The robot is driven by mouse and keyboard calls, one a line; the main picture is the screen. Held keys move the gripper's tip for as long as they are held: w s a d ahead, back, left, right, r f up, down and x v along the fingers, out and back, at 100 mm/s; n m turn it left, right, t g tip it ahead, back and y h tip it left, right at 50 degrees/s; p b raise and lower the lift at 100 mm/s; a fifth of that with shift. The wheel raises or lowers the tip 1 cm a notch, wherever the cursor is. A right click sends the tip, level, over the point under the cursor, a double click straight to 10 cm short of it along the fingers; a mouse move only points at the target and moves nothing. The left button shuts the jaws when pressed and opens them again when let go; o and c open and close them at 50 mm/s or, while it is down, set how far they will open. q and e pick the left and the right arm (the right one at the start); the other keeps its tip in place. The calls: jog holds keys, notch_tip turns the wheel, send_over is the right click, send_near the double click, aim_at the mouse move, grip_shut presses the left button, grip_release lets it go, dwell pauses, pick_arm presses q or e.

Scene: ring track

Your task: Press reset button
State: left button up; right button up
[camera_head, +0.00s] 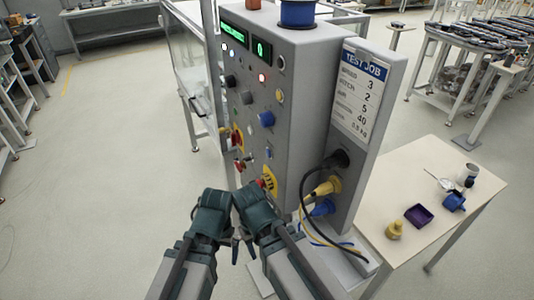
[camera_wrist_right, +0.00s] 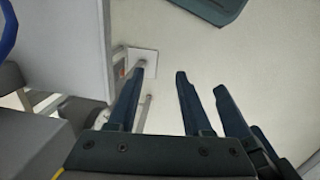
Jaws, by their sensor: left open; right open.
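A grey control panel (camera_head: 304,92) stands upright in the head view. Its front face carries a blue knob (camera_head: 266,119), a yellow button (camera_head: 279,96), a small white button (camera_head: 253,131), dark knobs and red controls on yellow plates. I cannot read which one is the reset button. My left gripper (camera_head: 222,236) and right gripper (camera_head: 243,242) are side by side, low in front of the panel and apart from its buttons. Both are open and empty. The right gripper's spread fingers also show in the right wrist view (camera_wrist_right: 161,73).
A side table (camera_head: 459,165) right of the panel holds a purple tray (camera_head: 419,215), a yellow item (camera_head: 394,230) and a blue item (camera_head: 454,202). Cables plug into the panel's right side. A glass-sided frame stands behind the panel. Floor at the left is clear.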

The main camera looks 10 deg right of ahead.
grip_shut()
dwell(1.5)
